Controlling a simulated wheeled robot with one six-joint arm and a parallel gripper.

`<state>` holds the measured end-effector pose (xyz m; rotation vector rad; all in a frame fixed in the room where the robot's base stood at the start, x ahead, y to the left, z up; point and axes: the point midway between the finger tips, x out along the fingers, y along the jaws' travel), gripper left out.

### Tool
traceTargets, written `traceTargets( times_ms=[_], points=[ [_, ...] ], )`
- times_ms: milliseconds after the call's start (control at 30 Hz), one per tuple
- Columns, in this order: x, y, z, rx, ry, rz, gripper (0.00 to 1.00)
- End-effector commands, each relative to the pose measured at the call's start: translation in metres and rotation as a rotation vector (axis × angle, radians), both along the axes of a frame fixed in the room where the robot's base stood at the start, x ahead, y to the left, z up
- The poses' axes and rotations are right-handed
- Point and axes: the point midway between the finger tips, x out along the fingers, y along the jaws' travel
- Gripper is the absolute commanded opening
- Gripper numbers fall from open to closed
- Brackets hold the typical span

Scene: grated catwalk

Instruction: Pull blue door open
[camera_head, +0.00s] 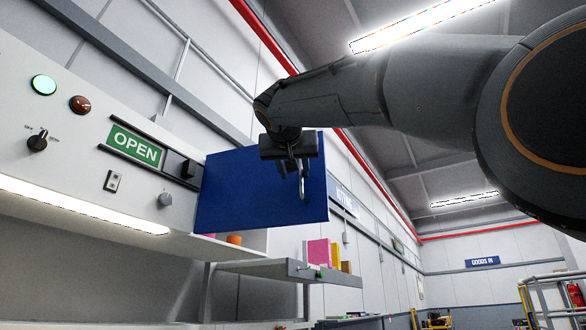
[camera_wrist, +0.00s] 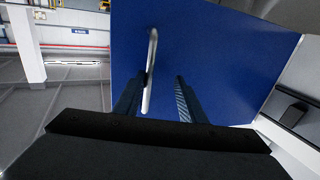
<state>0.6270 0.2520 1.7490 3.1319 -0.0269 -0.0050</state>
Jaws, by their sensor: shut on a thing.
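The blue door (camera_head: 240,190) is a flat blue panel beside the OPEN sign panel. It seems to stand at an angle out from the wall, but its hinge side is hard to make out. Its silver bar handle (camera_head: 302,185) runs upright near the right side. My gripper (camera_head: 291,163) is at the handle, shut on it, with its body covering the door's upper edge. In the wrist view the blue door (camera_wrist: 220,70) fills the middle, and the handle (camera_wrist: 151,60) passes between my two fingers (camera_wrist: 157,98), close to the left one.
A grey shelf (camera_head: 280,270) below the door carries pink and yellow boxes (camera_head: 319,252). The control panel (camera_head: 110,115) with lamps and knobs stands at left. The space right of the door looks free apart from my arm.

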Motion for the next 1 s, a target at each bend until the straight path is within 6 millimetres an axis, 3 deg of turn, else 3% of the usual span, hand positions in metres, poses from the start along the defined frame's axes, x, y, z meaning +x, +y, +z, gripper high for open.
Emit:
traceTargets(
  times_ms=[767,1000],
  points=[
    [-0.003,-0.003,0.002,0.005,-0.004,0.004,0.28],
    [-0.031,-0.003,0.001,0.006,-0.005,0.006,0.28]
  ],
)
